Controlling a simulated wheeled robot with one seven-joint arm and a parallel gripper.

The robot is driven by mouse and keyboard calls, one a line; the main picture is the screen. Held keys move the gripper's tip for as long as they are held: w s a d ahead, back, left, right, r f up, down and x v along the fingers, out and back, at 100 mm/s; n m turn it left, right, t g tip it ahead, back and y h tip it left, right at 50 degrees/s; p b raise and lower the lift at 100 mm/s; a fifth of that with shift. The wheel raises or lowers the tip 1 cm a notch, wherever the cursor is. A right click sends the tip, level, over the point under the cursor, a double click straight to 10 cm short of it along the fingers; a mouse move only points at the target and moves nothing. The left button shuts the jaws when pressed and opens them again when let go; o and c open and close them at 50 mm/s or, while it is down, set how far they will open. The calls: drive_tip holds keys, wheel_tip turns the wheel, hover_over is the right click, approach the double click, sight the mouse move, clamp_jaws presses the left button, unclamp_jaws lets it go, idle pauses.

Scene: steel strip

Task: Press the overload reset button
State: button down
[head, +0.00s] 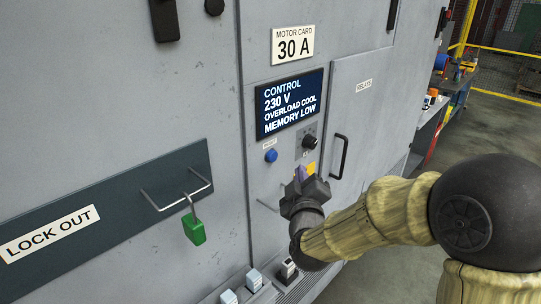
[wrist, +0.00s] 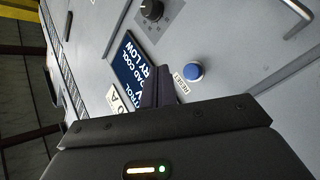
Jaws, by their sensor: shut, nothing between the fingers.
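The reset button is a round blue button on the grey cabinet front, below the display; it shows in the head view (head: 271,156) and in the wrist view (wrist: 194,71). A small label beside it reads RESET in the wrist view (wrist: 180,84). My gripper (head: 300,174) is in front of the panel, to the lower right of the button in the head view. Its fingers are together and empty. In the wrist view the closed fingers (wrist: 160,78) are left of the button, apart from it in the picture. The gap to the panel is hard to judge.
The display (head: 290,103) reads 230 V, OVERLOAD COOL, MEMORY LOW. A black rotary knob (head: 309,142) is right of the button. A cabinet door has a black handle (head: 339,157). A green padlock (head: 194,227) hangs on a metal bar at left. Open floor (head: 495,130) lies at right.

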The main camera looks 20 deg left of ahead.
sight(277, 155)
drive_tip(key=w+a, duration=0.2)
drive_tip(key=a, duration=0.3)
drive_tip(key=shift+w+a+p, duration=0.25)
drive_tip(key=shift+p, duration=0.05)
drive_tip(key=shift+w+a, duration=0.1)
idle(1.8)
drive_tip(key=shift+w+a, duration=0.1)
drive_tip(key=shift+a, duration=0.2)
drive_tip(key=shift+w+a, duration=0.2)
drive_tip(key=shift+a, duration=0.35)
idle(1.0)
idle(0.4)
drive_tip(key=shift+s+d+b, duration=0.2)
drive_tip(key=shift+d+b, duration=0.15)
drive_tip(key=shift+d, duration=0.15)
drive_tip(key=shift+s+d+b, duration=0.2)
drive_tip(key=shift+d+b, duration=0.15)
drive_tip(key=shift+d, duration=0.15)
